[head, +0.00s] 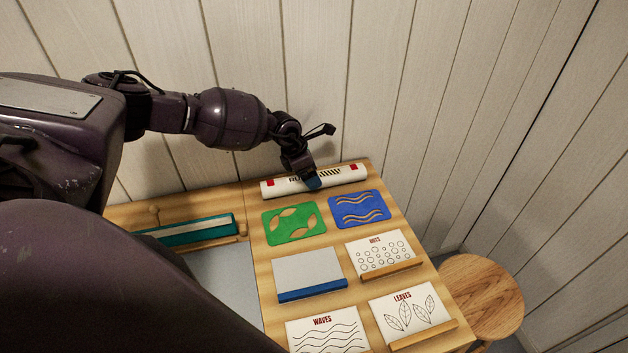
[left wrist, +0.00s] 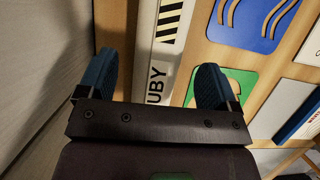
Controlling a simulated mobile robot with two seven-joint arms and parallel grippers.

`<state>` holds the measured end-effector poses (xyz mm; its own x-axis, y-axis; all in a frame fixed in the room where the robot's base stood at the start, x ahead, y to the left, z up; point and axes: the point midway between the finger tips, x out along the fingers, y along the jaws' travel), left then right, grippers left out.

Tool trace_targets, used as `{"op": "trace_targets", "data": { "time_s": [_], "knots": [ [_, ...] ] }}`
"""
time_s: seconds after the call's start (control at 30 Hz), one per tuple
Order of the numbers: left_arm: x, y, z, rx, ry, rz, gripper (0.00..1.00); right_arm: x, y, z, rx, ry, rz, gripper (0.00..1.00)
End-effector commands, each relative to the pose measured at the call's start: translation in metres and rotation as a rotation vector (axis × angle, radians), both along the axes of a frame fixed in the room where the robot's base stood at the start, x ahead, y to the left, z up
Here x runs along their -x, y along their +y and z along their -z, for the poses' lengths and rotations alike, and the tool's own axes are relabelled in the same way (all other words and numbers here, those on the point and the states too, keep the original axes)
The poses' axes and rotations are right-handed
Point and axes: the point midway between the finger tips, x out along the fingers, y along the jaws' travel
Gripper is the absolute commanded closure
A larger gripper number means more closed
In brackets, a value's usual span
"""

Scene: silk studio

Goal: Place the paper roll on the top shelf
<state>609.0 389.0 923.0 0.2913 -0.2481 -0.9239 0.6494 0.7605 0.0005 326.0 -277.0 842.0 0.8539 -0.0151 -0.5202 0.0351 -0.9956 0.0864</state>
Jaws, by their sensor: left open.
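No top shelf can be made out. My right gripper is not in view.
In front of the roll lie a green leaf stencil (head: 292,223) and a blue wave stencil (head: 359,209). Several cards stand nearer, including the dots card (head: 380,250) and leaves card (head: 405,309). A teal bar (head: 192,231) lies left. A round stool (head: 484,295) stands right.

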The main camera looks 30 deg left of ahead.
Motion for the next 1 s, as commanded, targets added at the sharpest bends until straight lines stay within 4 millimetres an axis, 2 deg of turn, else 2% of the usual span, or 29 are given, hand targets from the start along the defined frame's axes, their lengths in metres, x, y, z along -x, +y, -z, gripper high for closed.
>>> {"op": "trace_targets", "data": {
  "time_s": [0.23,0.57,0.9,0.93,1.0],
  "knots": [
    [-0.009,-0.008,0.028,0.002,0.002,-0.001,0.15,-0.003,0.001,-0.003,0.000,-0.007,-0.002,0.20],
    [-0.011,-0.008,0.032,0.000,0.000,-0.001,0.15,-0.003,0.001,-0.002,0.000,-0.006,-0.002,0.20],
    [-0.011,-0.008,0.032,0.000,0.000,-0.001,0.67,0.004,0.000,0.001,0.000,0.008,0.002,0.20],
    [-0.011,-0.008,0.032,0.000,0.000,-0.001,0.71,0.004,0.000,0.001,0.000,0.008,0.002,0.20],
    [-0.011,-0.008,0.032,0.001,-0.001,-0.001,0.71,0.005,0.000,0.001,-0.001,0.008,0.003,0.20]
  ]
}}
